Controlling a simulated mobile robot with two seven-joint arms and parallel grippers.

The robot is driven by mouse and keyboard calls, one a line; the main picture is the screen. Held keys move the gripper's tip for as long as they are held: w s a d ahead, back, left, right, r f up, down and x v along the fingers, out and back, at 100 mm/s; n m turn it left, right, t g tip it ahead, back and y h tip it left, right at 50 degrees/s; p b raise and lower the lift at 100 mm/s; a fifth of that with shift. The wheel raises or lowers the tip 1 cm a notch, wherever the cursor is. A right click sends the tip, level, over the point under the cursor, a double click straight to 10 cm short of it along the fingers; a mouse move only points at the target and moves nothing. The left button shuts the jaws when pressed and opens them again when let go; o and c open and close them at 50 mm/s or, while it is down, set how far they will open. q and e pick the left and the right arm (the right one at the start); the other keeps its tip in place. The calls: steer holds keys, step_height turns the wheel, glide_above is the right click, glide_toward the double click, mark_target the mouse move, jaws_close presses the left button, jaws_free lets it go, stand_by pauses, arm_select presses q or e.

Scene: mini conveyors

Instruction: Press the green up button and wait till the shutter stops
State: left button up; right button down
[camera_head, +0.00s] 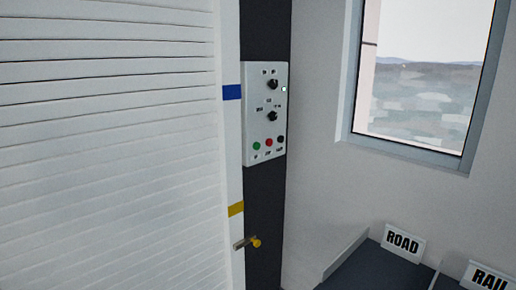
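The green button (257,146) is the leftmost of a row of buttons low on a white control panel (261,105). The panel hangs on a dark vertical strip, right of the shutter. The white slatted shutter (110,140) fills the left of the view, and its top and bottom edges are out of the picture. A red button (269,142) and a dark button (280,139) sit right of the green one. Two black knobs are above them. The small labels are too blurred to read. Neither of my grippers is in view.
A yellow-ended handle (255,242) sticks out low beside the shutter. A blue band (232,92) and a yellow band (236,209) mark the white frame. Dark conveyors with ROAD (402,243) and RAIL (488,279) signs stand at lower right, below a window (420,85).

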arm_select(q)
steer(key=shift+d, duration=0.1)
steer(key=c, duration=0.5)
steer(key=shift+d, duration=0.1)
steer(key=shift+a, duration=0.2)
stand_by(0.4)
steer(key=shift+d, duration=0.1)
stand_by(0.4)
